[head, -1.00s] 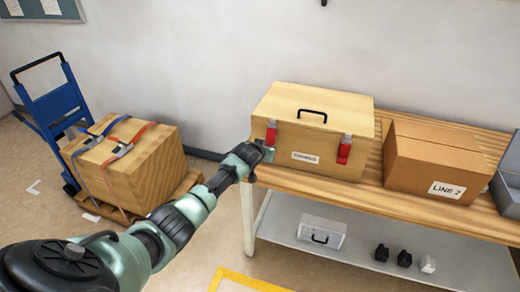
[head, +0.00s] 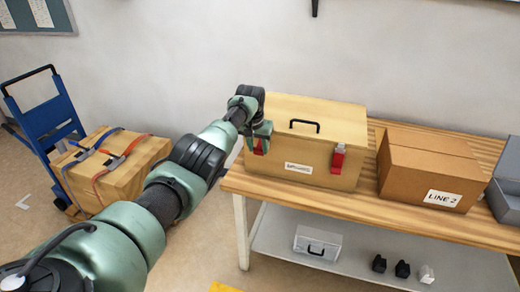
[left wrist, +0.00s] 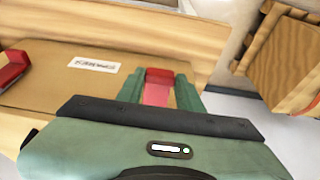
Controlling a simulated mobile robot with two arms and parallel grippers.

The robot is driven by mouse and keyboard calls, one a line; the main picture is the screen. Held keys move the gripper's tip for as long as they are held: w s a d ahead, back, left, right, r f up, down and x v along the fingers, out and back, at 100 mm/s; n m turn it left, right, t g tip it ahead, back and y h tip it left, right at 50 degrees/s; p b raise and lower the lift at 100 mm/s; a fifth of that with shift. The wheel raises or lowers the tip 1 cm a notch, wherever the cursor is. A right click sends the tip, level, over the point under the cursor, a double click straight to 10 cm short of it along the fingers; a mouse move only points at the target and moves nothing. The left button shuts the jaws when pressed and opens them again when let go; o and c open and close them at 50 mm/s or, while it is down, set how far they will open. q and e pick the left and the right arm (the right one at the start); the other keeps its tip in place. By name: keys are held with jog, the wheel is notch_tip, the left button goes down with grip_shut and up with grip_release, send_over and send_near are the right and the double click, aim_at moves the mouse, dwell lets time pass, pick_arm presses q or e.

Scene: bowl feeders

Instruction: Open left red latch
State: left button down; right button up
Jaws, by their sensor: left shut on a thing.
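A light wooden box (head: 270,165) with a black top handle (head: 304,126) stands on the bench, lid down. Two red latches are on its front. My left gripper (head: 263,141) is at the left red latch (head: 261,148), partly hiding it in the head view. In the left wrist view, the green fingers (left wrist: 160,92) are on both sides of the left red latch (left wrist: 157,88) and shut on it. I cannot tell whether this latch is open. The right red latch (head: 338,158) hangs at the box's front right; it also shows in the left wrist view (left wrist: 12,68).
A cardboard box (head: 425,168) marked LINE 2 stands to the right on the wooden bench (head: 310,200). A blue hand truck (head: 45,110) and a strapped crate (head: 120,170) stand at the left.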

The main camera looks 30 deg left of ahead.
pick_arm(q)
jog(key=shift+r, duration=0.15)
dwell(0.5)
jog(key=c, duration=0.9)
grip_release()
jog(key=shift+w, duration=0.15)
jog(key=shift+r, duration=0.6)
jog(key=shift+v, duration=3.3)
